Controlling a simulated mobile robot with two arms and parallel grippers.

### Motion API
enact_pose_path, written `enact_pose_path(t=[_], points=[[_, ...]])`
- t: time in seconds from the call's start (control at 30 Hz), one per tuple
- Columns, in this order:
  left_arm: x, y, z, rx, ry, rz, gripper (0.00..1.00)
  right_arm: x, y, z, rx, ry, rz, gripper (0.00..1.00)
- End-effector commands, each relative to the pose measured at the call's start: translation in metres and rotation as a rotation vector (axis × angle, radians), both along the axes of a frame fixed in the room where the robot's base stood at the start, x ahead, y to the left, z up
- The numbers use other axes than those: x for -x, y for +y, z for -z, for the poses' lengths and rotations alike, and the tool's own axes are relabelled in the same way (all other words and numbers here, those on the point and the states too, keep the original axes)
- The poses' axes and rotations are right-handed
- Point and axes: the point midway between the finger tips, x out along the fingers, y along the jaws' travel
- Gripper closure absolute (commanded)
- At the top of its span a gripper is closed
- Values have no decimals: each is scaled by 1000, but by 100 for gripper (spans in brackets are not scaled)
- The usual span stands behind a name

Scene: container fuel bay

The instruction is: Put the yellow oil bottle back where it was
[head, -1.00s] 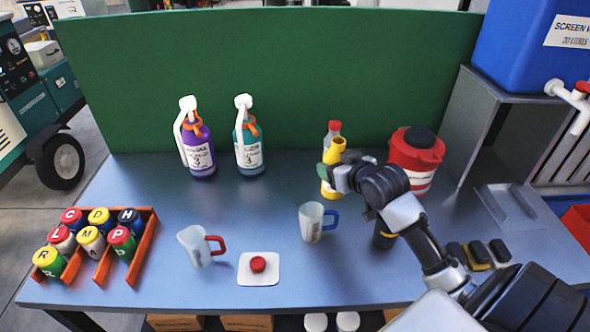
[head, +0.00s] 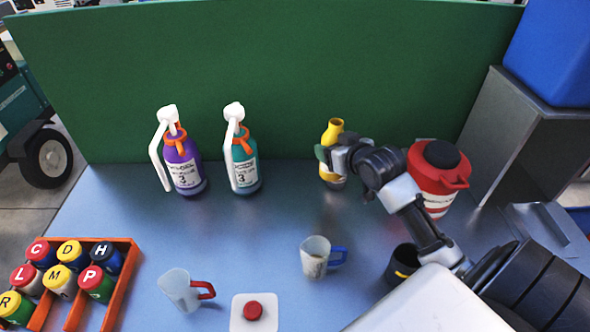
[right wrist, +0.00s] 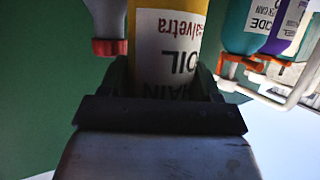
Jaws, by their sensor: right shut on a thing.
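The yellow oil bottle (head: 334,131) is upright near the back of the table, in front of the green panel. My right gripper (head: 327,158) is shut on its body. In the right wrist view the bottle (right wrist: 168,50) shows upside down between the fingers of my gripper (right wrist: 165,88), with its white label facing the camera. I cannot tell whether its base touches the table. A red cap (right wrist: 110,47) of another bottle shows beside it in that view; that bottle is hidden in the head view. My left gripper is not in view.
Purple (head: 184,170) and teal (head: 244,168) pump bottles stand to the left. A red can (head: 437,182) stands close to the right of my gripper. Two measuring jugs (head: 180,290) (head: 315,258), a red button (head: 253,310) and an orange crate (head: 122,285) are nearer. The middle table is clear.

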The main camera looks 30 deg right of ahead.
Motion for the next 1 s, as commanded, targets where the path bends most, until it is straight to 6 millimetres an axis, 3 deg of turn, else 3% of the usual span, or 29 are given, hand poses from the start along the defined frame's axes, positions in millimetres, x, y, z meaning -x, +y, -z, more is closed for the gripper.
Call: enact_pose_path(t=[0.17, 0.4, 0.5, 0.77, 1.0], points=[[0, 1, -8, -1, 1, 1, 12, -27, 10, 15, -6, 1, -1, 65], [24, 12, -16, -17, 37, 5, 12, -77, 26, 46, -6, 0, 0, 65], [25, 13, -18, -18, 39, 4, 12, -92, 31, 57, -4, 1, -1, 65], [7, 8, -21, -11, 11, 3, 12, -108, 36, 70, -1, 0, -2, 65], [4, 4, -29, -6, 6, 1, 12, -107, 36, 102, -1, 3, -1, 65]])
